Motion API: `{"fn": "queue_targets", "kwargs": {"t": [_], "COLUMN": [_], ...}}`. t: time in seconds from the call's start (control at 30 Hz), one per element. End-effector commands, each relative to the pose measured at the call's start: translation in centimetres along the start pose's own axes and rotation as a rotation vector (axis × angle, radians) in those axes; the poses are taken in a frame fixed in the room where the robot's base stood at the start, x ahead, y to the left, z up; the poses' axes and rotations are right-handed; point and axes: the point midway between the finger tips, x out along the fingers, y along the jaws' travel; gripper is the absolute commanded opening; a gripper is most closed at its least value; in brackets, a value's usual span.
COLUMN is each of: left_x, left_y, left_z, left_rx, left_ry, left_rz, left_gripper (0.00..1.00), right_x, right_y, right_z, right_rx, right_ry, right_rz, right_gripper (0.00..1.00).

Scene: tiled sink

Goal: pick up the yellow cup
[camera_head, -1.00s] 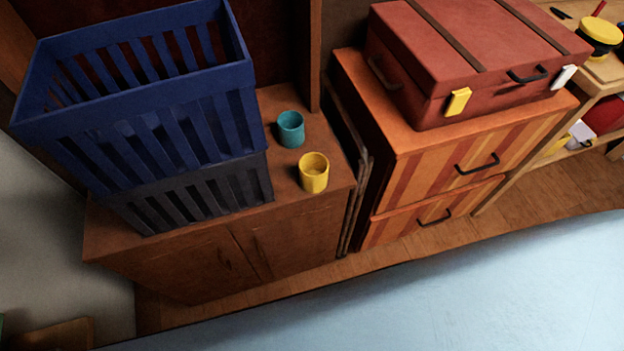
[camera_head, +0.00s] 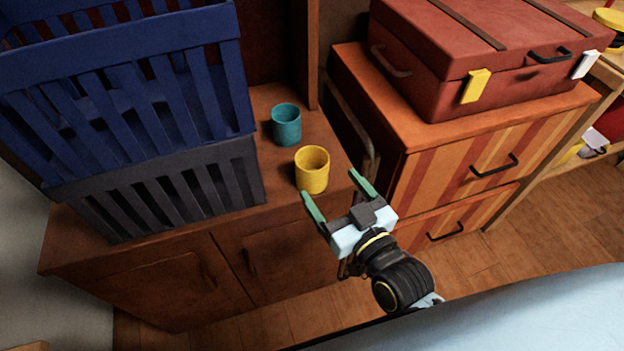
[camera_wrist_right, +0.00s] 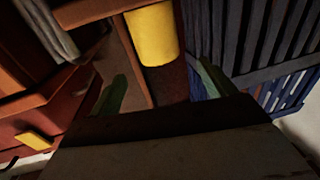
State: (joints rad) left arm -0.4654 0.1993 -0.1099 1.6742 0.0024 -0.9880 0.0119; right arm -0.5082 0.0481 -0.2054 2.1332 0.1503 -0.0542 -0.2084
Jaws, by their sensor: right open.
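The yellow cup (camera_head: 312,170) stands upright on the brown wooden cabinet (camera_head: 285,216), near its front right corner. My left gripper is not in view.
A teal cup (camera_head: 286,125) stands behind the yellow one. A blue crate (camera_head: 130,80) stacked on a dark grey crate (camera_head: 165,195) fills the cabinet's left side. An orange striped drawer unit (camera_head: 470,165) bearing a red suitcase (camera_head: 490,60) stands to the right.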

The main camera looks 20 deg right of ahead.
Motion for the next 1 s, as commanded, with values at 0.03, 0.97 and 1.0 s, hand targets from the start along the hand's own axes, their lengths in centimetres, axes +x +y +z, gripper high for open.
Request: {"fn": "queue_targets", "kwargs": {"t": [0.03,0.97,1.0], "left_x": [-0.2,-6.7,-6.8], "left_y": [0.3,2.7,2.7], "left_z": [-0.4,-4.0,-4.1], "left_rx": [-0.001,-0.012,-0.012], "left_ry": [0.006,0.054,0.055], "left_rz": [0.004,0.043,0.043], "left_gripper": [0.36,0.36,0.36], "right_x": [1.1,10.4,10.5], "right_y": [0.0,0.2,0.2], "right_z": [0.0,0.5,0.5], "right_rx": [0.001,0.0,0.0], "right_ry": [0.005,-0.001,-0.001], "right_rz": [0.001,0.0,0.0], "right_gripper": [0.83,0.83,0.83]}}
